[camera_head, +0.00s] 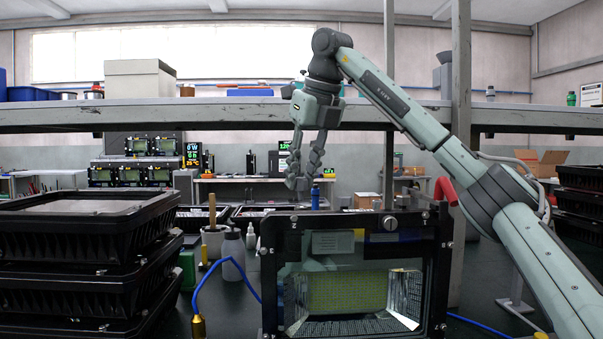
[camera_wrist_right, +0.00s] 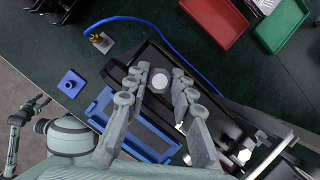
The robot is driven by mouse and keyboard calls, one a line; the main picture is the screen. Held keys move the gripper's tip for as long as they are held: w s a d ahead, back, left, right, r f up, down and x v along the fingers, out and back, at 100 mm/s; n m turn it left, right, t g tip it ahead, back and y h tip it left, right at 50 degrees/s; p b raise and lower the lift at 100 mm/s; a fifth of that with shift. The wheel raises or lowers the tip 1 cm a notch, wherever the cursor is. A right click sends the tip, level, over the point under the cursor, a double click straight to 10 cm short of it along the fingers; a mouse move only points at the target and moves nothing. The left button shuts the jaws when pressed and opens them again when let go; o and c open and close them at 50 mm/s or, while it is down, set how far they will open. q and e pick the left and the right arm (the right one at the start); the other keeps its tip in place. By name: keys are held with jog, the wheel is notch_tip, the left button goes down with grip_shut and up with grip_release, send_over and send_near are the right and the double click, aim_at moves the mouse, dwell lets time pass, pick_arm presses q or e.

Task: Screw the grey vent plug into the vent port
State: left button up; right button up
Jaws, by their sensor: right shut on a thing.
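My right gripper (camera_head: 305,180) hangs pointing down above and behind the upper left of the black floodlight housing (camera_head: 280,297), apart from its top edge in this view. In the right wrist view, its two fingers (camera_wrist_right: 163,75) close around a pale grey round disc, which I take to be the grey vent plug (camera_wrist_right: 160,79). In the head view the plug is too small to make out. I cannot identify the vent port. A round silver fitting (camera_head: 390,223) sits on the housing's upper right front. A small grey jaw-like part, perhaps my left gripper (camera_wrist_right: 36,106), shows at the wrist view's left.
Stacked black housings (camera_head: 85,235) stand at the left. A blue cable (camera_head: 225,262) with a brass gland (camera_head: 198,326) lies left of the housing. A white bottle (camera_head: 233,252) stands behind. A grey shelf beam (camera_head: 230,112) crosses overhead. Red (camera_wrist_right: 215,42) and green (camera_wrist_right: 283,28) trays lie farther off.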

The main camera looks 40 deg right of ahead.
jog(key=shift+r+p, duration=0.1)
jog(key=shift+p, duration=0.25)
jog(key=shift+f+b, duration=0.7)
jog(key=shift+f, duration=0.8)
jog(key=o, duration=1)
jog(key=v, duration=1.2)
jog(key=shift+f, duration=0.1)
